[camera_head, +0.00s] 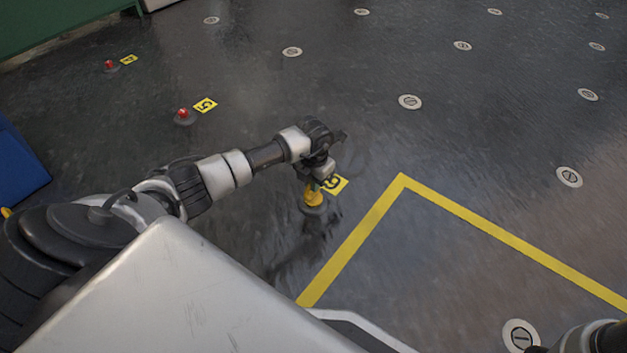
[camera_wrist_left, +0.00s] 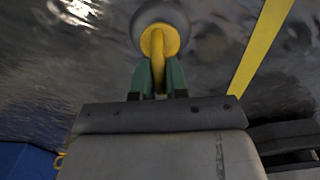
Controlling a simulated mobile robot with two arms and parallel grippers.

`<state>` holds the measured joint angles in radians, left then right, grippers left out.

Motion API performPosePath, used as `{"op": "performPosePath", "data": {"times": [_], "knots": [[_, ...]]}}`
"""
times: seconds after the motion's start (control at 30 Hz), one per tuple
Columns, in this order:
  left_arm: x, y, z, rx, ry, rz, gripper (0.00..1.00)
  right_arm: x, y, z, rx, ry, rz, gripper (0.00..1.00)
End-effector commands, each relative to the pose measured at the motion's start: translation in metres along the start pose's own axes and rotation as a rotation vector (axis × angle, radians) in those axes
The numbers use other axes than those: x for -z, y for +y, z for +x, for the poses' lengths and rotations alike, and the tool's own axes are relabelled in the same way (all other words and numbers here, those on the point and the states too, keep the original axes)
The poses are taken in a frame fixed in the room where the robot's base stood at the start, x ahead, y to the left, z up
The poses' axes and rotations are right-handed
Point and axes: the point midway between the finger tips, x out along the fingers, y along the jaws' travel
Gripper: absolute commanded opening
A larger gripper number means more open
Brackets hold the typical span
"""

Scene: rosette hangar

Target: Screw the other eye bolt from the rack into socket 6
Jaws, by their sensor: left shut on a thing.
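The yellow eye bolt (camera_head: 313,196) stands upright at socket 6, with its collar over the grey round socket plate (camera_head: 314,208). In the left wrist view the eye bolt (camera_wrist_left: 157,42) shows its ring end-on between green fingers, with the round plate (camera_wrist_left: 172,14) behind it. My left gripper (camera_head: 314,184) is shut on the ring from above. It also shows in the left wrist view (camera_wrist_left: 159,80). The yellow label 6 (camera_head: 335,184) lies beside the socket, partly hidden by the gripper. The thread is hidden, so I cannot tell how deep it sits. My right gripper is out of view.
Sockets with red tops stand by label 5 (camera_head: 205,105) and label 4 (camera_head: 129,60). A yellow floor line (camera_head: 352,241) makes a corner right of socket 6. Several flat round floor discs (camera_head: 410,102) dot the dark floor. A blue object (camera_head: 18,172) is at the left edge.

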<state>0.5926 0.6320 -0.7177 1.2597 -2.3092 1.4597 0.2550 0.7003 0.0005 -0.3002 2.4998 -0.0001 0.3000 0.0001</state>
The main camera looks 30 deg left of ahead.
Motion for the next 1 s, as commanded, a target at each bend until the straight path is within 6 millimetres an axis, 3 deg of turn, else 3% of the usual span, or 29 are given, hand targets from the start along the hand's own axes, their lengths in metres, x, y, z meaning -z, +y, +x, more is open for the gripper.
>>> {"op": "performPosePath", "data": {"times": [0.83,1.0], "knots": [[-0.0001,0.0002,0.0076,-0.001,0.000,0.006,0.00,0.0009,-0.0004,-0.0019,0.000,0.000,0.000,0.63],[-0.0001,0.0009,0.0082,-0.004,-0.001,0.196,0.00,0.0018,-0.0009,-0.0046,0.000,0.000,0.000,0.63]]}}
